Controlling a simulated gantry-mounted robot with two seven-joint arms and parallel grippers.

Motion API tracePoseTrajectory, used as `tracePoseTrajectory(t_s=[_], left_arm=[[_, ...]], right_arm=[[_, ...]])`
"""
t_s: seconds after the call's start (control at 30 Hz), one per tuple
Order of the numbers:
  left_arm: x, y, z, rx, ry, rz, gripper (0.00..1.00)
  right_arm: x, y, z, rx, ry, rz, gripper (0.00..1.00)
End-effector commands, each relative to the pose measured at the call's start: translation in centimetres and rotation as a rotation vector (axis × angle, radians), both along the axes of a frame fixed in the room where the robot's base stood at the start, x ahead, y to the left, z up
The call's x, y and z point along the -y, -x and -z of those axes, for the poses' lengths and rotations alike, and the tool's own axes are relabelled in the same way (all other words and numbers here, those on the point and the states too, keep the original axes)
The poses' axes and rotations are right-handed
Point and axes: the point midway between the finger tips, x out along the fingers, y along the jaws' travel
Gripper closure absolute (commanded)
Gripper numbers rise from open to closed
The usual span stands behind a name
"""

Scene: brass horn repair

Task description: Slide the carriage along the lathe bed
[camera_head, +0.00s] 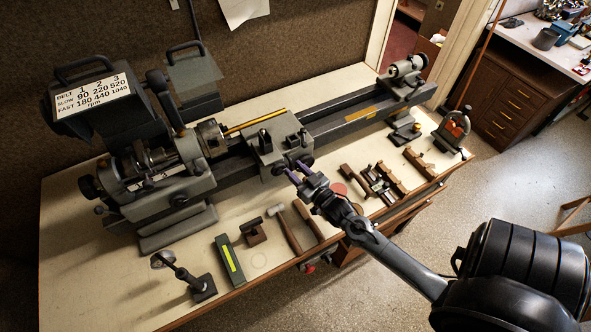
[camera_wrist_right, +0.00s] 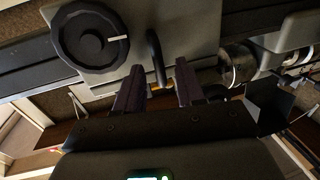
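The carriage (camera_head: 279,143) is a grey block on the dark lathe bed (camera_head: 345,116), a little right of the chuck (camera_head: 211,137) in the head view. My right gripper (camera_head: 297,168) is at the front face of the carriage. In the right wrist view, the carriage (camera_wrist_right: 190,28) fills the top, with a black handwheel (camera_wrist_right: 93,38) at the left. A black bent handle (camera_wrist_right: 156,58) stands between the two fingers of my right gripper (camera_wrist_right: 158,82). The fingers are apart, with gaps visible beside the handle. My left gripper is not in view.
The headstock (camera_head: 140,178) is at the left end of the bed and the tailstock (camera_head: 405,76) at the far right end. The bed between carriage and tailstock looks clear. Hammers, a green box (camera_head: 229,260) and wooden tools lie along the front of the bench (camera_head: 75,270).

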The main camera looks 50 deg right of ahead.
Motion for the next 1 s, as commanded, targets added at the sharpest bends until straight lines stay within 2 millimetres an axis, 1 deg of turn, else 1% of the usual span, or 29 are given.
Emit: tracePoseTrajectory(t_s=[0.13, 0.37, 0.47, 0.63, 1.0], left_arm=[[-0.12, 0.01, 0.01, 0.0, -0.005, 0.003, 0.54], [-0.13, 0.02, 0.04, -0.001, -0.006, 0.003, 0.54], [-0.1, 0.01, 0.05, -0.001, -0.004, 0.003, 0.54], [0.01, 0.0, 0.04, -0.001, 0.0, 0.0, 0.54], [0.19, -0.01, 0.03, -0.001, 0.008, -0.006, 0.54]], right_arm=[[0.13, -0.46, 0.04, -0.001, 0.0, 0.0, 0.62], [0.13, -0.49, 0.03, -0.001, 0.001, 0.0, 0.62], [0.13, -0.48, 0.04, -0.001, 0.001, 0.0, 0.74], [0.12, -0.47, 0.03, -0.001, 0.0, 0.0, 1.0], [0.13, -0.49, 0.02, -0.001, 0.001, -0.001, 1.0]])
